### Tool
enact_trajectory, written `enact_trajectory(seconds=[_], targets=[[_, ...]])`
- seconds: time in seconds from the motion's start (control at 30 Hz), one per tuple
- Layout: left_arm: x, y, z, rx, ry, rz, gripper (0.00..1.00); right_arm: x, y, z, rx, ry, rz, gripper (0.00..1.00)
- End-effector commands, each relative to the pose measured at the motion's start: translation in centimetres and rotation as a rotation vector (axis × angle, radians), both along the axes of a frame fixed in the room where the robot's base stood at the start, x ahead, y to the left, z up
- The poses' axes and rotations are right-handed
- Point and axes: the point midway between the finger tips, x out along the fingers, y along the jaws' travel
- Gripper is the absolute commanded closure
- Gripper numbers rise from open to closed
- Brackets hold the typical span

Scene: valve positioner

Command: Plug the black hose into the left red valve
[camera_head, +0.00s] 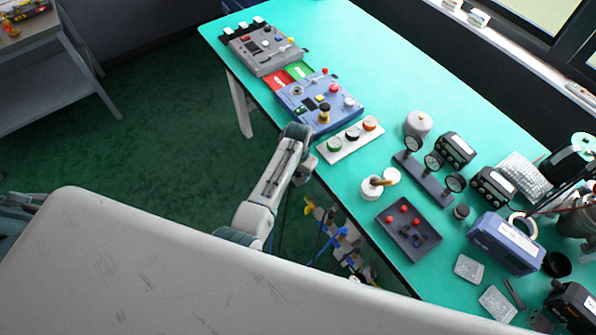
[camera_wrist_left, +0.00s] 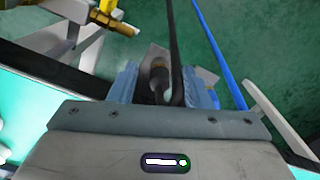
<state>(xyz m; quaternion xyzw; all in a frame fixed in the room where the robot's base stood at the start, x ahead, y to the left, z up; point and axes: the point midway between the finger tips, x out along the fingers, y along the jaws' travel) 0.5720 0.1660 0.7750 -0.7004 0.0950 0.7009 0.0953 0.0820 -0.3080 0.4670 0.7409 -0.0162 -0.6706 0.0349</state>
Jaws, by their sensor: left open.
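My left gripper (camera_wrist_left: 160,84) is open in the left wrist view, with a finger on each side of a dark connector end (camera_wrist_left: 158,76). A black hose (camera_wrist_left: 175,45) runs up the picture beside that connector; I cannot tell whether the fingers touch either. In the head view my left arm reaches to the table's near edge, its gripper low and mostly hidden. A valve assembly (camera_head: 345,243) with blue and yellow parts stands beside the table there. No red valve can be made out. My right gripper is not in view.
A blue hose (camera_wrist_left: 220,55) runs right of the fingers, and a brass fitting (camera_wrist_left: 75,25) is at upper left. The green table (camera_head: 355,100) carries control boxes, gauges and a dark tray with red knobs (camera_head: 408,230). Green floor is open at left.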

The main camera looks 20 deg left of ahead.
Motion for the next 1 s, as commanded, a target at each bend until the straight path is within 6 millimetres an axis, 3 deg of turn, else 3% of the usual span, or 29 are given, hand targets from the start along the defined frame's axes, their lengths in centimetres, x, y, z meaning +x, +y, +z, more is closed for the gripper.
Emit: enact_trajectory(seconds=[0.37,0.6,0.63,0.67,0.73,1.0], targets=[[0.0,0.0,-0.6,0.0,-0.001,0.0,0.56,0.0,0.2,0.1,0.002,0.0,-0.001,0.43],[0.0,0.0,-0.6,0.0,-0.001,0.0,1.0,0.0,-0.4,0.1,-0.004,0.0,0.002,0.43],[0.0,0.0,-0.6,0.0,-0.001,0.0,1.0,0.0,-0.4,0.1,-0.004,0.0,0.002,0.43],[0.0,0.0,-0.6,0.0,-0.001,0.0,0.86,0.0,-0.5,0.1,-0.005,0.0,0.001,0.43],[0.0,0.0,-0.6,0.0,-0.001,0.0,1.0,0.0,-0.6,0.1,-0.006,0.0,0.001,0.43],[0.0,0.0,-0.5,0.0,-0.001,0.0,1.0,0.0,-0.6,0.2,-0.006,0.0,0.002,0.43]])
